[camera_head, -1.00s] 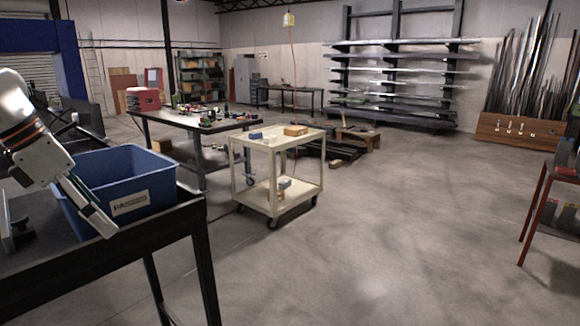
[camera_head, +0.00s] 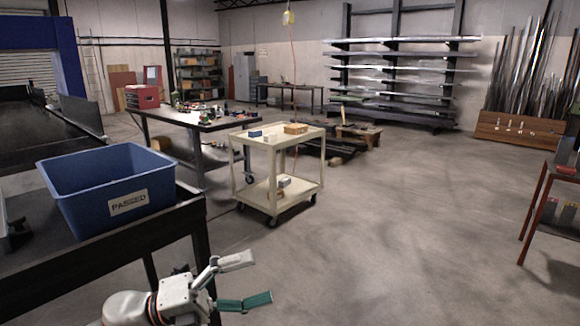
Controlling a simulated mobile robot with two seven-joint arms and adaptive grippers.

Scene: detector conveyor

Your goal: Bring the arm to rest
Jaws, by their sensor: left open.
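My left gripper (camera_head: 247,281) is at the bottom of the head view, in front of and below the edge of the black table. Its two fingers are spread apart, with green pads showing, and nothing is between them. The white arm behind it (camera_head: 140,308) runs to the bottom edge of the view. My right gripper is not in view.
A blue bin (camera_head: 88,193) labelled "PASSED" stands on the black table (camera_head: 150,240) at the left. A cream cart (camera_head: 272,203) with small boxes stands beyond it. A red-legged table (camera_head: 537,212) is at the right. The middle floor is open.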

